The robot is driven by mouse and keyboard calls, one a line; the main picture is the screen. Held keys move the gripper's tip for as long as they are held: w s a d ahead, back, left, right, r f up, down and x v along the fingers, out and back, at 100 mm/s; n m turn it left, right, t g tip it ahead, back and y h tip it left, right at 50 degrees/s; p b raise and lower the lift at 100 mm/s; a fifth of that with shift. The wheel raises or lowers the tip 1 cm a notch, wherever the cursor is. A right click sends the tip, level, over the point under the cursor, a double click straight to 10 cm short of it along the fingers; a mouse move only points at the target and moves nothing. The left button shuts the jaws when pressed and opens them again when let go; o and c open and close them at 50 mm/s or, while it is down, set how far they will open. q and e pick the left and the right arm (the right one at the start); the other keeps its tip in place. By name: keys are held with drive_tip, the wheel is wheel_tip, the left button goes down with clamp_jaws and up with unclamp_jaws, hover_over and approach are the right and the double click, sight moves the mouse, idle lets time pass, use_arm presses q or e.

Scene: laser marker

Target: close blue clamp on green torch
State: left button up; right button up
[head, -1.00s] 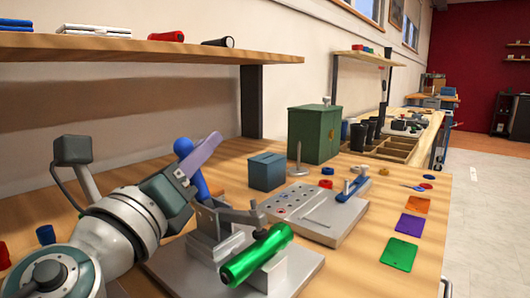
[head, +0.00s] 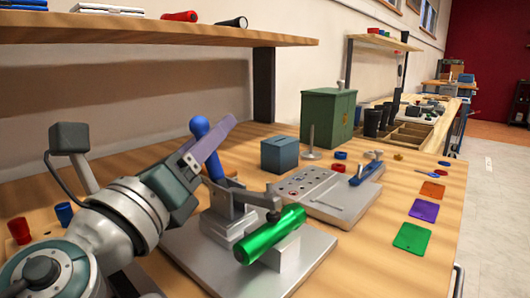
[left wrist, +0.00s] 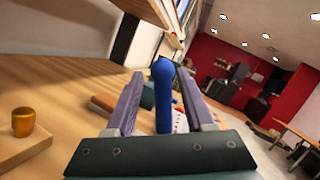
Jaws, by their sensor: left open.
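The blue clamp's handle (head: 199,127) stands steeply up, leaning slightly left, with its round knob on top. Its grey metal arm (head: 256,198) reaches right to the green torch (head: 270,236), which lies on a grey block. I cannot tell whether the clamp tip presses on the torch. My left gripper (head: 222,136) is open at the handle, one purple-grey finger crossing in front of it. In the left wrist view the blue handle (left wrist: 163,90) stands between the two spread fingers, with gaps beside it; contact is not visible. My right gripper is not in view.
The clamp stands on a grey base plate (head: 310,262). Behind it are a blue box (head: 279,155), a grey hole block (head: 325,200) and a green cabinet (head: 327,118). A wooden shelf (head: 150,32) overhangs the back left. Coloured plates (head: 411,237) lie at right.

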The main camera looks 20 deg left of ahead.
sight(197, 140)
use_arm(q)
drive_tip(key=b+v, duration=0.1)
drive_tip(key=v, duration=0.5)
drive_tip(key=shift+s+f, duration=0.2)
drive_tip(key=shift+s, duration=0.8)
drive_tip(key=r+m+g+h+p, duration=0.1)
drive_tip(key=p, duration=0.1)
drive_tip(key=a+r+m+g+h+p, duration=0.1)
drive_tip(key=p, duration=0.2)
drive_tip(key=shift+g, duration=0.4)
drive_tip(key=w+d+p, duration=0.1)
drive_tip(key=w+d, duration=0.1)
drive_tip(key=w, duration=0.7)
drive_tip(key=shift+w+f+h, duration=0.15)
drive_tip(key=shift+w+h, duration=0.25)
